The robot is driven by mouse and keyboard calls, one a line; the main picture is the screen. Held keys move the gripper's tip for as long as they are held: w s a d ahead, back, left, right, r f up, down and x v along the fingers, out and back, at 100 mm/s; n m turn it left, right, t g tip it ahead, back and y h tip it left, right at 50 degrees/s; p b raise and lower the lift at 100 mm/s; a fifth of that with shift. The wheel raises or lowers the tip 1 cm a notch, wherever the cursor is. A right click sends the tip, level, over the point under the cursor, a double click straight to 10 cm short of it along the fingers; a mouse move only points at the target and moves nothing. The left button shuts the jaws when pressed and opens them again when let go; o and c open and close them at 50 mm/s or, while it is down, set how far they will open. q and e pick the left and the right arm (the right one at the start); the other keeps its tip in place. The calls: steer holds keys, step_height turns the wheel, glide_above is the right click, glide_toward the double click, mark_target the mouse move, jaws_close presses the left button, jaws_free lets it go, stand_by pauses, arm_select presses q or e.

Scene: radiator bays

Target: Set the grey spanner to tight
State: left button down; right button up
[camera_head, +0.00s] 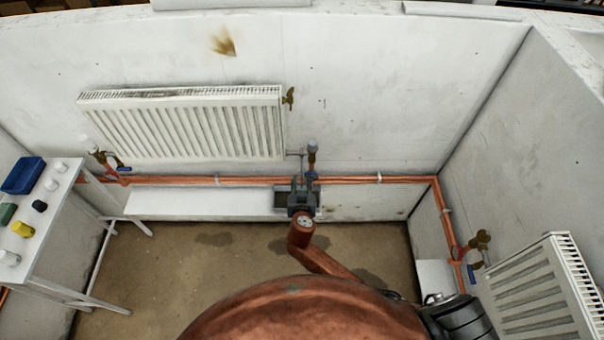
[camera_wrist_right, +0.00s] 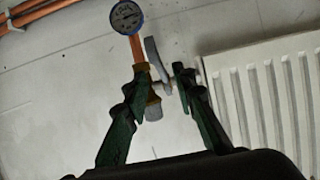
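The grey spanner (camera_head: 295,153) shows small in the head view, at the lower right end of the back-wall radiator, roughly level and beside a gauge on a pipe. In the right wrist view the grey spanner (camera_wrist_right: 151,55) stands slanted at a brass fitting (camera_wrist_right: 153,108), with the blue-rimmed gauge (camera_wrist_right: 126,16) above. My right gripper (camera_head: 302,181) is just below the fitting in the head view. In the right wrist view the right gripper (camera_wrist_right: 161,74) has its green fingers apart, with the fitting and spanner's lower end appearing between them. Contact cannot be told. My left gripper is not in view.
The white radiator (camera_head: 185,125) hangs on the back wall, with copper pipe (camera_head: 380,179) running below it. A white table (camera_head: 38,225) with small items stands at left. Another radiator (camera_head: 535,290) is at the right wall. The floor (camera_head: 180,270) between is clear.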

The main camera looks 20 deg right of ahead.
mark_target(302, 175)
steer(key=x, duration=0.4)
steer(key=shift+w+d+f, duration=0.1)
steer(key=shift+w, duration=0.05)
steer(key=shift+w+d+f, duration=0.1)
steer(key=shift+w+f, duration=0.05)
steer(key=shift+w, duration=0.2)
steer(key=shift+w+d+f, duration=0.1)
steer(key=shift+w+f, duration=0.05)
steer(key=shift+w, duration=0.2)
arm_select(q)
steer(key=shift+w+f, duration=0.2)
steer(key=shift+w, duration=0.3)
arm_select(e)
steer(key=shift+c, duration=0.2)
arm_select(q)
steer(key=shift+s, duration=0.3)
arm_select(e)
jaws_close()
